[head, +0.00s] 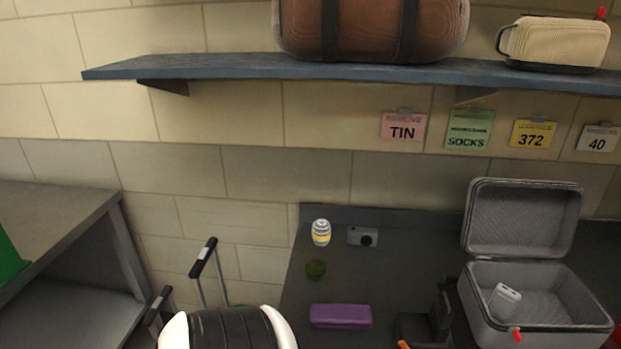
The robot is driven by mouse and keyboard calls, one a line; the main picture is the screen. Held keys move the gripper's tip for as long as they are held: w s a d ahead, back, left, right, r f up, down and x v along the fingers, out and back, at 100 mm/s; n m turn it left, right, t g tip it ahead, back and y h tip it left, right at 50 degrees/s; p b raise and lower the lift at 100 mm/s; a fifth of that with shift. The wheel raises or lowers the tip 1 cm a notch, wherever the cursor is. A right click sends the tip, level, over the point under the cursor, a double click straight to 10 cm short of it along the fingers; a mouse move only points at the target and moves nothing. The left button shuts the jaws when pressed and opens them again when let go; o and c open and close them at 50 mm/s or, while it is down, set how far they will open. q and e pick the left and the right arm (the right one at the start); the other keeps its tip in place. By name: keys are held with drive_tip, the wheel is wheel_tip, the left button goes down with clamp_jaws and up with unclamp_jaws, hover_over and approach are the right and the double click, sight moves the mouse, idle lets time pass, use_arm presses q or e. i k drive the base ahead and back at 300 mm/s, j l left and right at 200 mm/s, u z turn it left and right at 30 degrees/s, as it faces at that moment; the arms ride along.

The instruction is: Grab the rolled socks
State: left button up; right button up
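A small rounded bundle with white, grey and yellow stripes (321,232) stands on the dark counter (299,290), near its back left. It looks like the rolled socks. Nothing is touching the striped bundle. I cannot make out either of my grippers in the head view.
A grey camera (363,236) and a purple case (340,316) lie nearby. An open grey case (530,316) holds a white item (504,300). An unclear black object (440,312) stands beside it. A shelf (230,68) with bags overhangs; a SOCKS card (469,130) hangs below.

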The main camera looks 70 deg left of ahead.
sight(321, 231)
drive_tip(key=u, duration=2.1)
drive_tip(key=z, duration=0.55)
drive_tip(key=j+z, duration=0.3)
drive_tip(key=z, duration=0.15)
drive_tip(key=j+z, duration=0.25)
drive_tip(key=z, duration=0.15)
drive_tip(key=k+j+z, duration=0.15)
drive_tip(key=z, duration=0.3)
drive_tip(key=j, duration=0.1)
